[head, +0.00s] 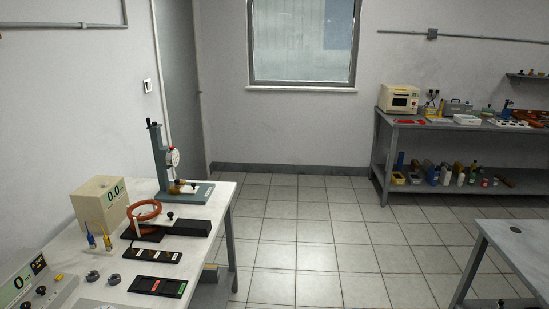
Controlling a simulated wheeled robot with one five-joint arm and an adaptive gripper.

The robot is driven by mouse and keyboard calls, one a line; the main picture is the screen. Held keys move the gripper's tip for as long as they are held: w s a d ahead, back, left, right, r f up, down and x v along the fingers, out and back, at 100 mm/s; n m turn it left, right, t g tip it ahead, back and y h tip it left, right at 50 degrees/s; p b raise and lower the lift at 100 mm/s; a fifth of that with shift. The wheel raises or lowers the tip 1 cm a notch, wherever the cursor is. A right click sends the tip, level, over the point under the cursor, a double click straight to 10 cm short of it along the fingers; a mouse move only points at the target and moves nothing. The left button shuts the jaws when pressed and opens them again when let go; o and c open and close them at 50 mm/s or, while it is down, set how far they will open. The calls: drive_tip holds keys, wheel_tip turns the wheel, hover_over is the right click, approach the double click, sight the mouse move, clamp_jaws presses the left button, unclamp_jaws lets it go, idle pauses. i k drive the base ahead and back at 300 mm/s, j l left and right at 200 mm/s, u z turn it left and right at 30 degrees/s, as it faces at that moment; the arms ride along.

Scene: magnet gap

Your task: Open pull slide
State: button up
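My gripper is not in view. No part is clearly marked as the pull slide. On the white bench (85,263) at left lies a long black block (180,227) with an orange-brown ring (143,212) at its left end. A small dark knob (170,215) stands on or by a pale strip beside the block. At this size I cannot tell whether any slide there is open or shut.
The bench also holds a cream meter box (99,203), two dark trays (158,287) and a control panel (32,285). The tiled floor (300,240) is open in the middle. A grey table (515,245) stands at right, and a loaded workbench (465,128) at the back right.

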sight(184, 189)
drive_tip(key=i+u, duration=0.2)
drive_tip(key=i, duration=0.25)
drive_tip(key=i+l+u, duration=0.15)
drive_tip(key=i, duration=0.3)
drive_tip(key=i+l+u, duration=0.2)
drive_tip(key=i, duration=0.2)
drive_tip(key=i+l+u, duration=0.15)
drive_tip(key=i, duration=0.3)
drive_tip(key=i+l+u, duration=0.15)
drive_tip(key=u, duration=0.25)
drive_tip(key=i+l+u, duration=0.2)
drive_tip(key=u, duration=0.2)
drive_tip(key=i+l+u, duration=0.2)
drive_tip(key=u, duration=0.2)
drive_tip(key=i+l+u, duration=0.1)
drive_tip(key=l+u, duration=0.3)
drive_tip(key=i+l+u, duration=0.1)
drive_tip(key=u, duration=0.35)
drive_tip(key=i+l+u, duration=0.1)
drive_tip(key=u, duration=0.4)
drive_tip(key=l+u, duration=0.3)
drive_tip(key=u, duration=0.2)
drive_tip(key=l+u, duration=0.2)
drive_tip(key=u, duration=0.25)
drive_tip(key=l+u, duration=0.2)
drive_tip(key=u, duration=0.3)
drive_tip(key=l+u, duration=0.55)
drive_tip(key=k+j, duration=0.05)
